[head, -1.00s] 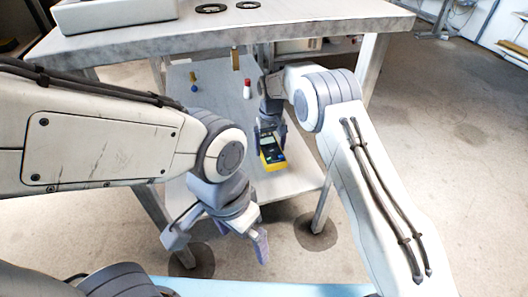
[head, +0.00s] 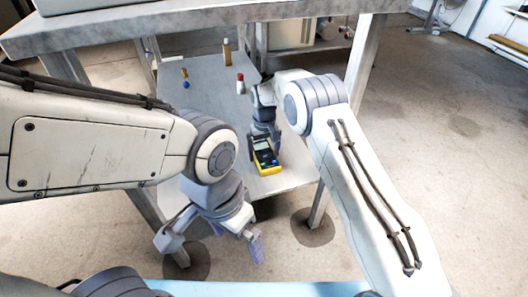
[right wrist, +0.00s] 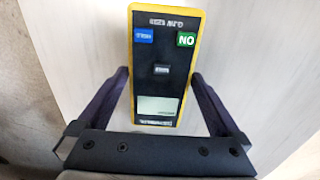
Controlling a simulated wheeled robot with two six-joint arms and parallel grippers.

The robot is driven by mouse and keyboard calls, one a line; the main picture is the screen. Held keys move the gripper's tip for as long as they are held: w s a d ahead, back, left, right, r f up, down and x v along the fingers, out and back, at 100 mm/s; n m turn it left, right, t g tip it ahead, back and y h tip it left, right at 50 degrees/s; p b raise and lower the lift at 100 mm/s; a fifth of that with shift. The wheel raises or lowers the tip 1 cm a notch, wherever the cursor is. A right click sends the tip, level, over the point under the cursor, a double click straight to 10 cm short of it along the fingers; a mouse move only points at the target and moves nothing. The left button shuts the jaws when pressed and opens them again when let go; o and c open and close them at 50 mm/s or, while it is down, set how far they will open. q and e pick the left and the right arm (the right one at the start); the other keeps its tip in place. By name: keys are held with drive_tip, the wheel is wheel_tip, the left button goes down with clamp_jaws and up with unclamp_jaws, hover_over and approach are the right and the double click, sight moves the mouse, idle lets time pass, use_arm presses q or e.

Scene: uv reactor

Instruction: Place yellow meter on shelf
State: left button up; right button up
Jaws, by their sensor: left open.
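The yellow meter (head: 266,162), with a black face and a small display, is at the front right of the lower grey shelf (head: 214,120). In the right wrist view the meter (right wrist: 165,60) shows its face, with blue and green buttons. My right gripper (head: 262,148) is shut on it, and its fingertips (right wrist: 161,75) meet the meter's two sides. I cannot tell whether the meter's underside touches the shelf. My left gripper (head: 212,248) is open and empty, in front of the shelf and nearer to me.
A small yellow and blue item (head: 186,80), a red and white bottle (head: 240,84) and a brown-yellow bottle (head: 227,52) stand further back on the lower shelf. The tabletop (head: 215,30) overhangs the shelf. A table leg (head: 318,207) stands at the front right. Open floor lies to the right.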

sight(264, 153)
wheel_tip(264, 153, up, 8)
drive_tip(key=p, duration=0.4)
drive_tip(key=shift+f, duration=0.1)
idle(0.4)
